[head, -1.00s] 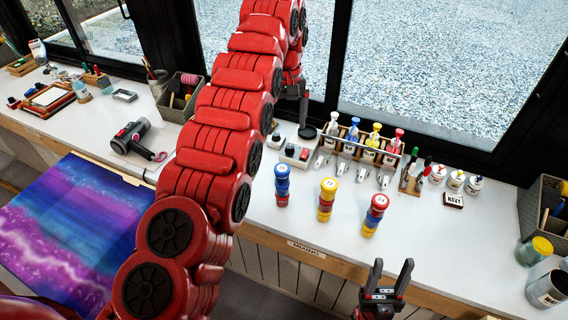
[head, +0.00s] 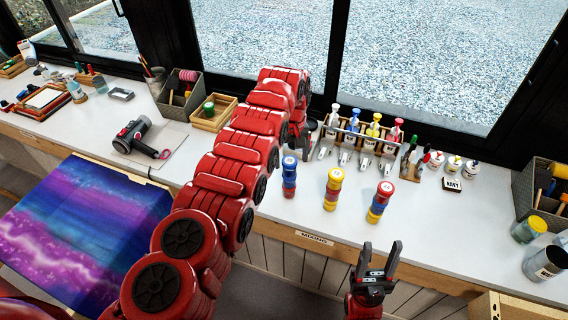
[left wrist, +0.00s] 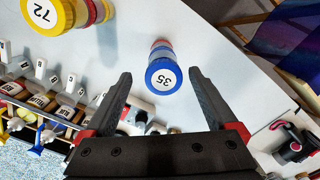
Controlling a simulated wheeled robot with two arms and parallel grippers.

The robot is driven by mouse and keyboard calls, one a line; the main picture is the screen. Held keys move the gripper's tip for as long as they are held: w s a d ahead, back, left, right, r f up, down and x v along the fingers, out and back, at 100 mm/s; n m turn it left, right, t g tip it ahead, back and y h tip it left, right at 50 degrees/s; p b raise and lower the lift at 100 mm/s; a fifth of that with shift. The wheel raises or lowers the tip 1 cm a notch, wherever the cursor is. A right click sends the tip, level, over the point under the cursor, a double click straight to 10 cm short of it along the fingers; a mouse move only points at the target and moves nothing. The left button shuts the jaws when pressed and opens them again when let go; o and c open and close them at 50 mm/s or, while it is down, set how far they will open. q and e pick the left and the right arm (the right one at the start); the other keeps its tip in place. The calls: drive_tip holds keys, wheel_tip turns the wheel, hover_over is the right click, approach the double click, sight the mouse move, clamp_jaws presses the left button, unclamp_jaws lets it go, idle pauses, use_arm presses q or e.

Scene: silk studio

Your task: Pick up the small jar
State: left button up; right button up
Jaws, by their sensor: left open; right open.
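Three small stacks of colored jars stand on the white bench. The blue-topped stack (head: 289,176) is at the left, the yellow-topped stack (head: 333,189) in the middle, the red-topped stack (head: 380,202) at the right. I cannot tell which jar is the small one. In the left wrist view, the blue jar numbered 35 (left wrist: 163,76) shows between the fingertips of my open left gripper (left wrist: 160,74), apart from both fingers. In the head view that gripper is mostly hidden by my arm, just behind the blue-topped stack. My right gripper (head: 383,246) is open and empty before the bench edge.
A rack of pump bottles (head: 362,136) stands behind the stacks. A wooden tray (head: 214,121) with a green-topped jar (head: 209,108) and a black-and-grey handheld tool (head: 137,136) are to the left.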

use_arm(q)
drive_tip(key=shift+w+a+f, duration=0.1)
drive_tip(key=shift+a+f, duration=0.2)
drive_tip(key=shift+f, duration=0.3)
drive_tip(key=shift+w+a+f, duration=0.1)
drive_tip(key=shift+a+f, duration=0.15)
drive_tip(key=shift+f, duration=0.35)
drive_tip(key=shift+d, duration=0.2)
drive_tip(key=shift+s+d+r, duration=0.1)
drive_tip(key=shift+d, duration=0.15)
drive_tip(key=shift+c, duration=0.8)
drive_tip(key=shift+s, duration=0.1)
drive_tip(key=shift+c, duration=1.4)
drive_tip(key=shift+a, duration=0.2)
drive_tip(key=c, duration=0.4)
clamp_jaws()
